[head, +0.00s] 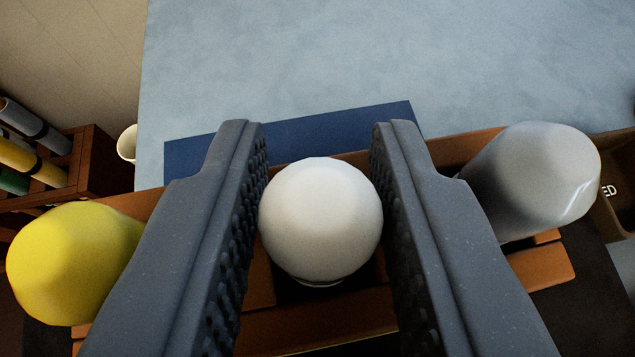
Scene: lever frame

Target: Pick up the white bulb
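The white bulb (320,220) is a smooth round globe in the middle of the head view, over a brown wooden rack. My gripper (312,140) reaches forward with one dark grey, ridged finger on each side of the bulb. The bulb lies between the two fingers. A narrow gap seems to show by the left finger, and the right finger is very close to the bulb's side; I cannot tell if either touches. The lower part of the bulb is mostly hidden beneath its globe.
A yellow bulb (72,262) is left of my gripper and a grey bulb (535,180) is to the right, both close to the fingers. A dark blue flat piece (310,134) lies behind the rack. A wooden holder with coloured tubes (35,165) and a white cup (127,144) are at left.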

